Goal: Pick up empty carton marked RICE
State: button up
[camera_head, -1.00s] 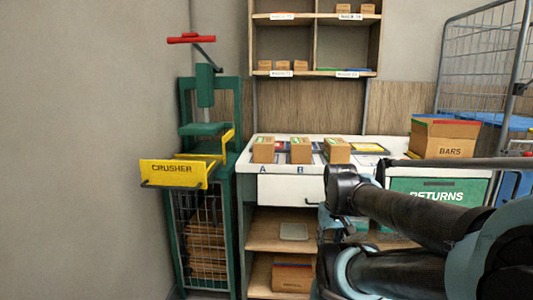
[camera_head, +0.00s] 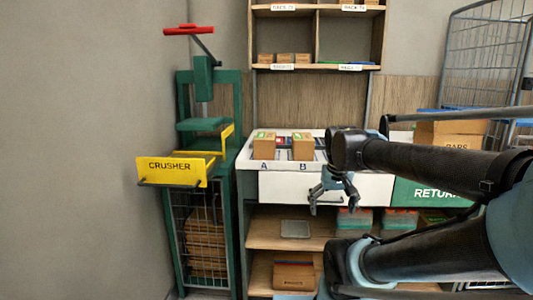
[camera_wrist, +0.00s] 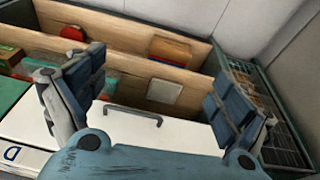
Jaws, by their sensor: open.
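No carton marked RICE can be picked out. A small brown carton with a green top (camera_head: 264,143) stands on the white counter (camera_head: 330,160) above the letter A. A similar carton (camera_head: 303,147) stands above the letter B. Any print on them is too small to read. My gripper (camera_head: 333,207) is in front of the white drawer, below the counter top and to the right of both cartons. It is open and empty. In the wrist view my gripper's (camera_wrist: 158,100) fingers are spread wide, over the white drawer front and its handle, with neither carton between them.
The green crusher with its yellow drawer (camera_head: 172,170) stands left of the counter. A carton marked BARS (camera_head: 450,130) is partly behind my arm at right, above a green RETURNS panel (camera_head: 430,194). Shelves below the counter hold a brown carton (camera_head: 293,273) and a grey plate (camera_head: 295,229).

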jog(key=w+a+r+t, duration=0.2)
jog(key=w+a+r, duration=1)
jog(key=w+r, duration=0.15)
jog(key=w+a+r+t, duration=0.1)
jog(key=w+a+r, duration=1.05)
jog(key=r, duration=0.35)
send_near(266, 148)
jog(key=x, duration=0.3)
jog(key=shift+w+r, duration=0.1)
jog(key=shift+w, duration=0.05)
jog(key=shift+w+f, duration=0.25)
jog(key=shift+f, duration=0.2)
jog(key=shift+f, duration=0.25)
jog(key=shift+c, duration=0.4)
jog(key=c, duration=1.3)
